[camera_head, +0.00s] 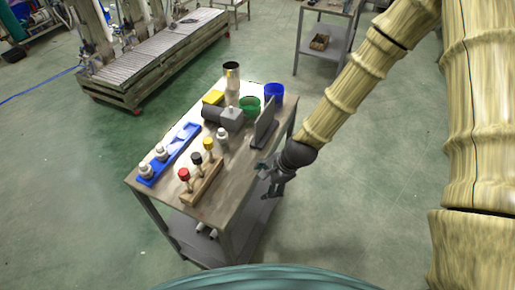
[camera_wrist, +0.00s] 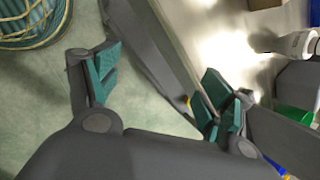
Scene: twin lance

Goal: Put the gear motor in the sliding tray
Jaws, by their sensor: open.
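The gear motor appears to be the dark grey cylinder with a lighter grey block (camera_head: 231,118) lying on the workbench in the head view. A blue tray (camera_head: 153,181) holding several white parts lies along the bench's left side; I cannot tell whether it is the sliding tray.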

